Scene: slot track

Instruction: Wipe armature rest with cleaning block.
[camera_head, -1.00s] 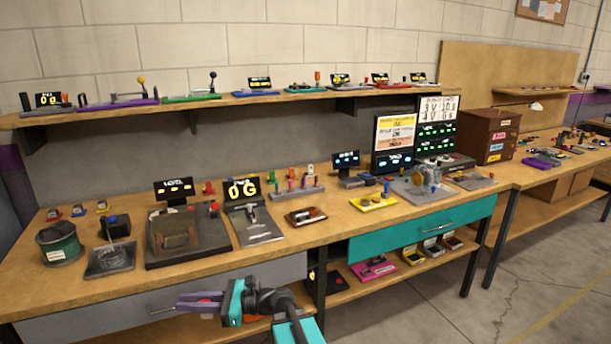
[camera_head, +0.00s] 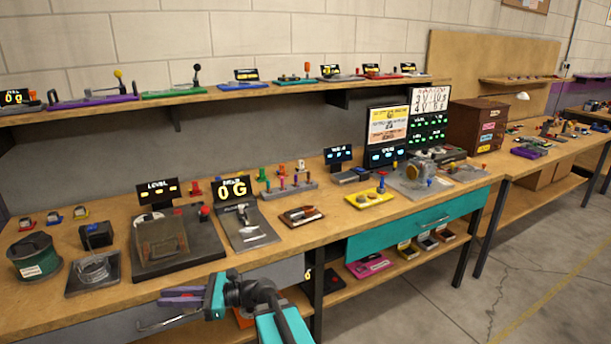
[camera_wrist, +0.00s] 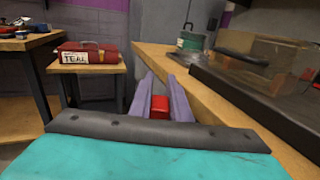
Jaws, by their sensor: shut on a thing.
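My gripper (camera_head: 184,297) is in front of the bench's left drawer, below the top's front edge, its purple fingers pointing left. It is shut on a small red block (camera_wrist: 159,106), which shows between the fingers in the wrist view and is likely the cleaning block. The block is clear of the bench top. I cannot tell for sure which item is the armature rest. Candidates on the bench are a grey plate with a wire coil (camera_head: 93,272) and a brown tray with a dark part (camera_head: 302,215).
The bench top (camera_head: 340,226) carries a green spool (camera_head: 34,257), a dark base with a level display (camera_head: 173,245), a scale (camera_head: 247,228) and a yellow tray (camera_head: 369,198). A shelf (camera_head: 215,91) overhangs the back. The floor (camera_head: 450,285) is open at right.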

